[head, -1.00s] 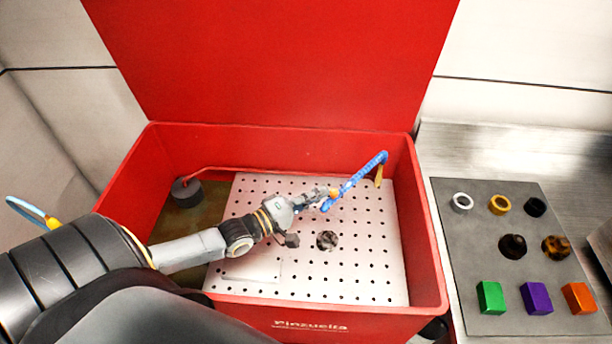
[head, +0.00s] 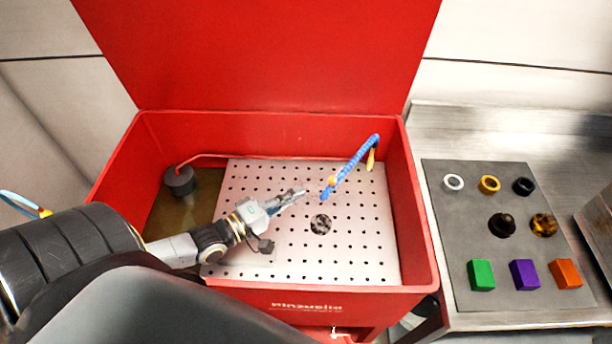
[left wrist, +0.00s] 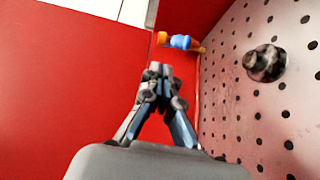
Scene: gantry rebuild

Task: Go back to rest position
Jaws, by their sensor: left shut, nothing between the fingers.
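My left gripper (head: 298,194) is shut and empty above the white perforated plate (head: 370,250) inside the red washer bin (head: 290,297). It also shows in the left wrist view (left wrist: 160,70), fingers together. The blue jointed hose (head: 355,168) with an orange tip stands to its right, apart from the fingers. A dark, mottled round part (head: 321,224) rests on the plate, below and right of the fingertips. It also shows in the left wrist view (left wrist: 265,63), to the right of the fingers. My right gripper is not in view.
A grey mat (head: 455,225) on the steel bench at the right holds several rings, two dark parts and green (head: 481,275), purple (head: 525,275) and orange (head: 566,273) blocks. The raised red lid (head: 260,55) stands behind the bin. A dark cylinder (head: 179,181) sits at its left.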

